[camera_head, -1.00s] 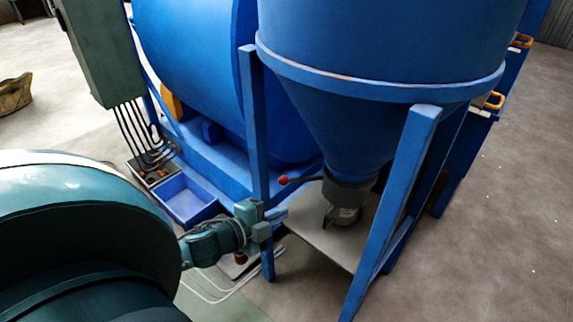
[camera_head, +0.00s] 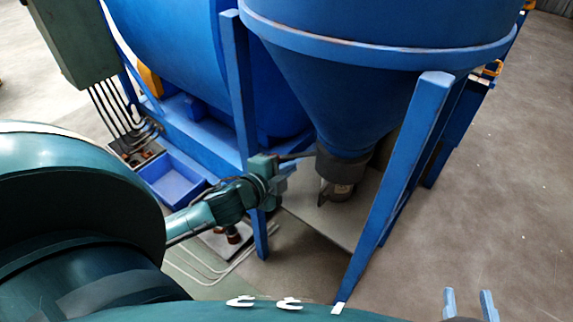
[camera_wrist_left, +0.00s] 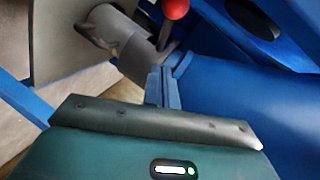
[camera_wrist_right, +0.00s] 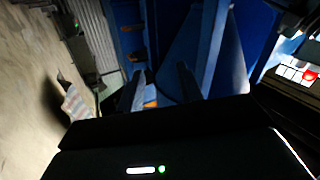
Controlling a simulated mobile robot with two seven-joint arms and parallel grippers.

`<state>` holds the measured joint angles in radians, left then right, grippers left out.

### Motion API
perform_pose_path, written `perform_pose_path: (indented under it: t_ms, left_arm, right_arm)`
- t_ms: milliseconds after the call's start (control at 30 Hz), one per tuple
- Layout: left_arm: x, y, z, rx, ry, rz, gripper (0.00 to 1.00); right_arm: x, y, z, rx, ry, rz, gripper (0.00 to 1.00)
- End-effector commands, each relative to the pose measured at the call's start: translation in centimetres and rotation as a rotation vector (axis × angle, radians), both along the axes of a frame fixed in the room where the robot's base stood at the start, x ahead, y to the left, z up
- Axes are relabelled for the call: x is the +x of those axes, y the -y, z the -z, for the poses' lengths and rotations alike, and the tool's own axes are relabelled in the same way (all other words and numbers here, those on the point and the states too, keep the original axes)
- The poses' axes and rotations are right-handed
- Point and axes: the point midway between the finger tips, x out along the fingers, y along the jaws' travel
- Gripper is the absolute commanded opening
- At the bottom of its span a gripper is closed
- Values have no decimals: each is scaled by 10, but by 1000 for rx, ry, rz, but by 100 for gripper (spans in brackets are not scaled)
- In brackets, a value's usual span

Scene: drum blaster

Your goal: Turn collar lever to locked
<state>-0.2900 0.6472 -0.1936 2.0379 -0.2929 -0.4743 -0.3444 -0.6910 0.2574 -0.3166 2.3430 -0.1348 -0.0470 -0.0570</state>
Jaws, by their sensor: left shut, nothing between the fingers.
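The collar lever shows as a dark rod (camera_head: 296,156) running left from the dark grey collar (camera_head: 341,166) under the hopper cone. Its red ball knob (camera_wrist_left: 175,8) is at the top of the left wrist view, but my left gripper hides it in the head view. My left gripper (camera_head: 287,172) is shut and empty beside the lever. In the left wrist view its fingertips (camera_wrist_left: 163,75) are just below the rod and knob; I cannot tell whether they touch. My right gripper (camera_head: 470,303) is open and empty at the lower right, away from the collar.
The blue hopper (camera_head: 385,90) stands on blue legs (camera_head: 405,170), with one leg (camera_head: 238,85) close to my left gripper. A grey plate (camera_head: 345,218) lies under the collar. A blue tray (camera_head: 172,187) is at the left. Floor at the right is clear.

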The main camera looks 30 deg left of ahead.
Motion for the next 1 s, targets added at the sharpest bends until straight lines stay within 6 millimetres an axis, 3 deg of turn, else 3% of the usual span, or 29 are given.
perform_pose_path:
  t_ms: [67, 300, 767, 1000]
  left_arm:
    - [14, 0, 5, 3, 4, 1, 0]
    - [31, -21, 20, 3, 0, 1, 0]
    - [35, -25, 20, 1, 0, 1, 0]
    - [53, -47, 16, 3, -1, -2, 0]
  right_arm:
    - [0, -2, 3, 2, 26, -8, 36]
    - [-3, -8, 2, 10, 112, -36, 36]
    - [-4, -9, -1, 13, 129, -42, 36]
    - [0, 0, -5, 2, -3, 2, 36]
